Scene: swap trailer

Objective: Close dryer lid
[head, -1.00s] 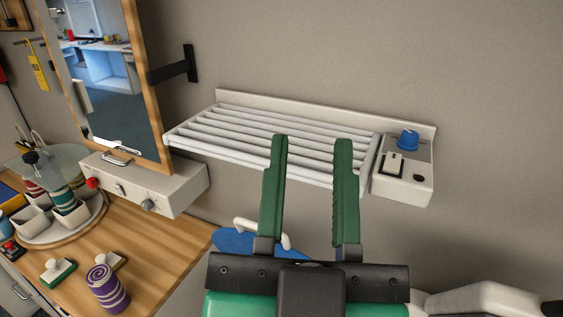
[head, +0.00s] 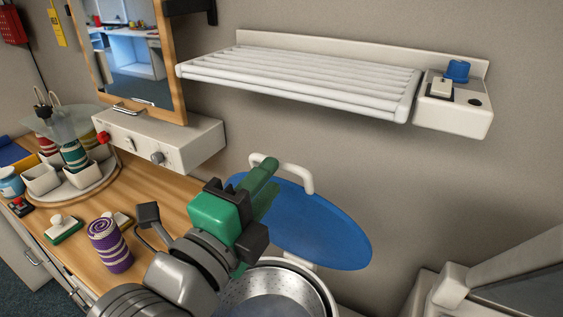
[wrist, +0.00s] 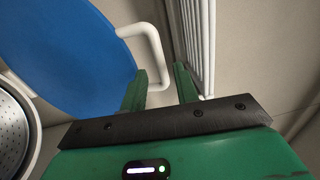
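The dryer's lid (head: 325,232) is a blue disc, raised open and leaning up behind the drum (head: 290,283). A white bar handle (head: 298,179) is at its upper left edge; the handle also shows in the wrist view (wrist: 155,48). The drum's perforated metal rim is at the bottom of the head view, partly hidden by my arm. My gripper (head: 266,184) has green fingers and is in front of the lid's left part, near the handle.
A white slatted rack (head: 300,75) with a control box (head: 455,105) is on the wall above the lid. A mirror (head: 130,50) and a white panel with knobs (head: 160,140) are at the left. A wooden counter (head: 165,210) carries a purple striped roll (head: 109,246).

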